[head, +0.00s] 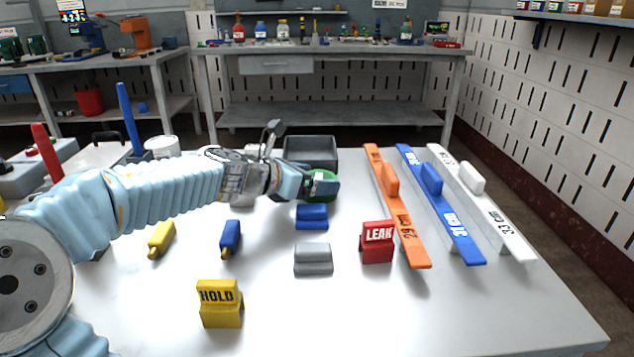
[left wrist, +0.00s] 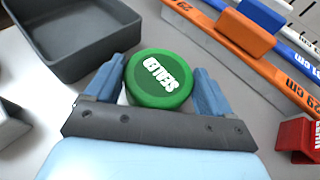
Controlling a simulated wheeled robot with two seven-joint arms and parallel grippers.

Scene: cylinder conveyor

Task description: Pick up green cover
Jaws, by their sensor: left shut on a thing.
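The green cover (head: 322,184) is a round disc on the table in the head view, just in front of the grey bin. My left gripper (head: 312,186) reaches in from the left and is shut on the cover. In the left wrist view its blue fingers (left wrist: 157,85) stand on both sides of the cover. I cannot tell whether the cover is lifted off the table. My right gripper is not in view.
A dark grey bin (head: 311,150) stands behind the cover. A blue block (head: 312,217), a grey block (head: 313,259), a red LEAK block (head: 377,242) and a yellow HOLD block (head: 220,303) stand nearer. Orange (head: 408,235), blue (head: 450,222) and white (head: 490,212) bars lie at right.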

